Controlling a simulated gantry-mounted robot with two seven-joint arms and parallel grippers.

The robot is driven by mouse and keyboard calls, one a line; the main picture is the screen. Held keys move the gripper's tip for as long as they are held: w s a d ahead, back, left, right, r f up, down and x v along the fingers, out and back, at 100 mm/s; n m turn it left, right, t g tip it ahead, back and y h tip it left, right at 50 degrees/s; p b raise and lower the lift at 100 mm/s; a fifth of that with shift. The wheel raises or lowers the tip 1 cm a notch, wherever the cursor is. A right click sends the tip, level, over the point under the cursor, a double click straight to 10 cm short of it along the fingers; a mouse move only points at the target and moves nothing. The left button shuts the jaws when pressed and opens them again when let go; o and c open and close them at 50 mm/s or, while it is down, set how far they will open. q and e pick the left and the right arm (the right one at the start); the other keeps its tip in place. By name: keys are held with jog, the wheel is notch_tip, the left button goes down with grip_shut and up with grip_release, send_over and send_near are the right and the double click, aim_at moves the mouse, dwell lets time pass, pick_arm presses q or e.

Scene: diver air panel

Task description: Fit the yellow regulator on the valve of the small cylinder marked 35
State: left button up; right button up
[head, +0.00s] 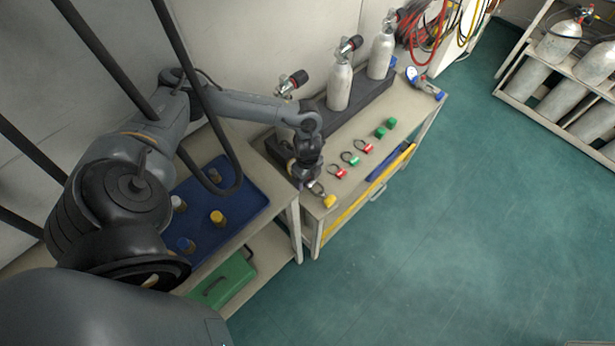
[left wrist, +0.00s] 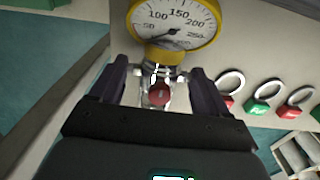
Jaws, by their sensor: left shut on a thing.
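My left gripper (head: 311,184) is over the near end of the bench. It is shut on the yellow regulator (head: 329,201), whose yellow-rimmed gauge (left wrist: 175,25) shows ahead of the fingers (left wrist: 155,85) in the left wrist view. A clear part with a red piece (left wrist: 159,95) sits between the fingers. Two white cylinders (head: 340,88) (head: 381,57) with black and red valves stand in a dark rack (head: 362,96) at the back of the bench. A third valve (head: 291,83) rises behind my left arm, which hides what is below it. No number 35 is readable. My right gripper is not in view.
A blue tray (head: 240,205) with several knobs is at left. A green case (head: 223,282) sits below. Large cylinders fill a right-hand rack (head: 545,115). The floor between is clear.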

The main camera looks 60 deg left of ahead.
pick_arm(q)
jog(key=shift+f, duration=0.35)
jog(key=o, duration=1.5)
notch_tip(320, 180, up, 10)
jog(key=p, duration=0.3)
jog(key=shift+r, duration=0.4)
